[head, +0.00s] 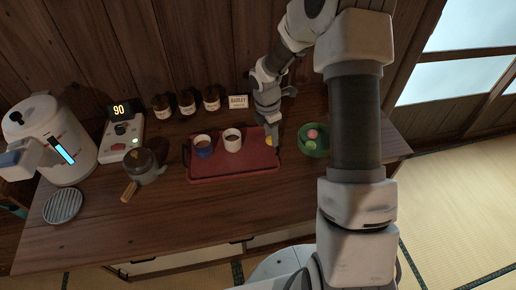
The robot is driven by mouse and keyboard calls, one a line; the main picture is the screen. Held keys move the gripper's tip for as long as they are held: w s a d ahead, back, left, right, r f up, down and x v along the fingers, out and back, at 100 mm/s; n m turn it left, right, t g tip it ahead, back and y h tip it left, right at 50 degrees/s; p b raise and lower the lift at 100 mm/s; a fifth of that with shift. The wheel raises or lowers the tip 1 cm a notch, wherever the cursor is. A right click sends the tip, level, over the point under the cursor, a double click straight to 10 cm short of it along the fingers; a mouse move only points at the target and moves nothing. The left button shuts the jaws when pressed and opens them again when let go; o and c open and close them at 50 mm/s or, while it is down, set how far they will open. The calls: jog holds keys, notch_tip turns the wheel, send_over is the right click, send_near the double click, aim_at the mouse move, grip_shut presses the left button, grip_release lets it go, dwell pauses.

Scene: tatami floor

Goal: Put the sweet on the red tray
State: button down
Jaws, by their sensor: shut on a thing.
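The red tray (215,170) lies on the wooden counter. A dark blue cup (203,149) and a white cup (232,143) stand on it. My gripper (272,138) points down at the tray's right end and is shut on a small yellow sweet (268,141). The fingers partly hide the sweet, and I cannot tell whether it touches the tray. A green dish (313,152) to the right of the tray holds a pink sweet (313,133) and a green sweet (311,145).
Several brown jars (187,103) and a label card (238,101) stand along the back wall. A scale reading 90 (122,138), a handled pot (145,168), a white water boiler (55,140) and a round grille (62,205) are on the left. The counter front is clear.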

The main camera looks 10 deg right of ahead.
aim_at(262, 154)
jog(key=a+f, duration=0.2)
jog(key=a, duration=0.1)
jog(key=shift+w, duration=0.2)
jog(key=shift+a+f, duration=0.1)
jog(key=shift+f, duration=1.8)
jog(key=shift+f, duration=0.15)
jog(key=shift+c, duration=2.2)
grip_release()
